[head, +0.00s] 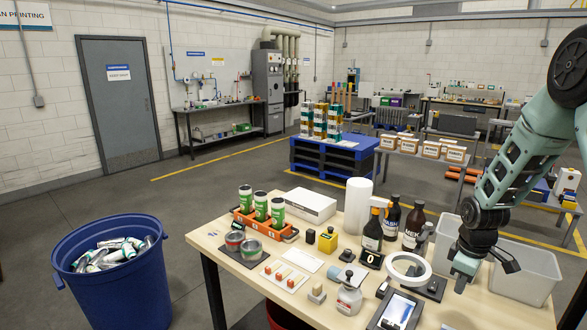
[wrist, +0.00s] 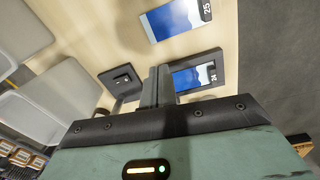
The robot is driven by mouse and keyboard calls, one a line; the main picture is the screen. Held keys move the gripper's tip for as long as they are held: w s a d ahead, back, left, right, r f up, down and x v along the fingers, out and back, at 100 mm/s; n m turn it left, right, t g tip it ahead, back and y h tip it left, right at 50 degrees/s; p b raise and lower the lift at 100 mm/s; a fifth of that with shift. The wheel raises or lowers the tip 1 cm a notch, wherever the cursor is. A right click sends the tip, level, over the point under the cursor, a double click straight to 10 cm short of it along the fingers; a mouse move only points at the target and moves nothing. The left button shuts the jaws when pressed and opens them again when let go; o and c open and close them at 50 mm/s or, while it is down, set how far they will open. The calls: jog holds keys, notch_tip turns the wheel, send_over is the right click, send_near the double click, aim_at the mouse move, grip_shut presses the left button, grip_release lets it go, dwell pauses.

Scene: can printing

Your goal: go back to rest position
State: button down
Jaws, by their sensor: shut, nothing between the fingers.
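My gripper (head: 460,288) hangs at the right of the wooden table in the head view, in front of the grey-white bins. In the wrist view its two fingers (wrist: 158,80) are together with nothing between them. Beyond the fingers lies a dark-framed panel with a blue-and-white picture marked 24 (wrist: 195,76). A similar card marked 25 (wrist: 175,20) lies farther up on the table. The dark-framed panel also shows in the head view (head: 396,312), left of my gripper.
The wooden table (head: 228,222) is crowded with an orange can rack (head: 264,222), dark bottles (head: 372,232), a ring-shaped lamp (head: 408,270) and small tools. Open bins (head: 525,268) stand right of and behind my gripper. A blue barrel of cans (head: 112,290) stands at left.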

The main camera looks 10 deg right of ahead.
jog(key=s+a+r+m+t, duration=0.1)
jog(key=s+a+r+m, duration=0.15)
jog(key=a+r, duration=0.35)
jog(key=s+a+r+m, duration=0.2)
jog(key=s+a+r, duration=0.2)
jog(key=a, duration=0.3)
jog(key=s+a+r+m+t, duration=0.1)
jog(key=s+a+r+m, duration=0.1)
jog(key=s+a+r, duration=0.35)
jog(key=s+a+f+n+b, duration=0.2)
jog(key=s+a+f+b, duration=0.1)
jog(key=a, duration=0.3)
jog(key=s+a+f+n+g+b, duration=0.1)
jog(key=s+a+f+n+b, duration=0.2)
jog(key=a, duration=0.3)
jog(key=s+a+f+n+g+y+b, duration=0.1)
jog(key=s+a+f+n+b, duration=0.2)
jog(key=a, duration=0.4)
jog(key=s+f+b, duration=0.1)
jog(key=s+b, duration=0.1)
jog(key=shift+s+f, duration=0.25)
jog(key=shift+s, duration=0.05)
jog(key=shift+a, duration=0.1)
